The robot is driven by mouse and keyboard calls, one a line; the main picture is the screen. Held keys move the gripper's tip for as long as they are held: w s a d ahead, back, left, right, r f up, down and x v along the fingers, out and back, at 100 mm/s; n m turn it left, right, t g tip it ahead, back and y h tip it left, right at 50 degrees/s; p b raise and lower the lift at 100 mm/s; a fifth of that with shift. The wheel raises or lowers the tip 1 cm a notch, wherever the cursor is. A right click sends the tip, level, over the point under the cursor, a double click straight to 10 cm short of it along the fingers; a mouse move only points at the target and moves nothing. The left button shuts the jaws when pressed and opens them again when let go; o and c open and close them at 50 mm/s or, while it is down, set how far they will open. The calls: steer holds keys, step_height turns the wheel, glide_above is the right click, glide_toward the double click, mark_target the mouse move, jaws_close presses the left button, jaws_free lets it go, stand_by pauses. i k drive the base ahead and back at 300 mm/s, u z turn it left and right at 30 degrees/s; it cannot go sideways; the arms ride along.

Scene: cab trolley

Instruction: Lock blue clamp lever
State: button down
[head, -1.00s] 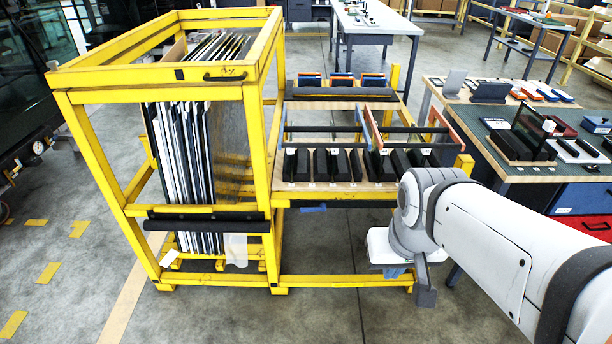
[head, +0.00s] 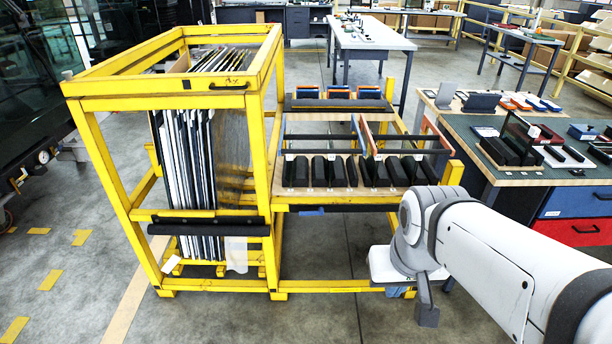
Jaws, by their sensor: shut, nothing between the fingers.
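The yellow trolley (head: 277,210) stands in front of me. A small blue piece (head: 311,213) shows under the front edge of its right-hand shelf; it is too small to tell whether it is the clamp lever or how it is set. My arm comes in from the lower right. My gripper (head: 427,308) points down at the trolley's lower right corner, mostly hidden behind my wrist. Its grey end looks shut, with nothing seen in it. A bit of blue (head: 397,290) shows beside my wrist, partly hidden; I cannot tell what it is.
Upright panels (head: 200,160) fill the trolley's left bay. Black blocks (head: 320,171) stand in a row on its right shelf. A workbench (head: 545,178) with blue and red drawers stands at right. The floor in front of the trolley is clear.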

mark_target(320, 212)
steer(key=z, duration=0.25)
steer(key=i, duration=1.05)
steer(key=u, duration=0.3)
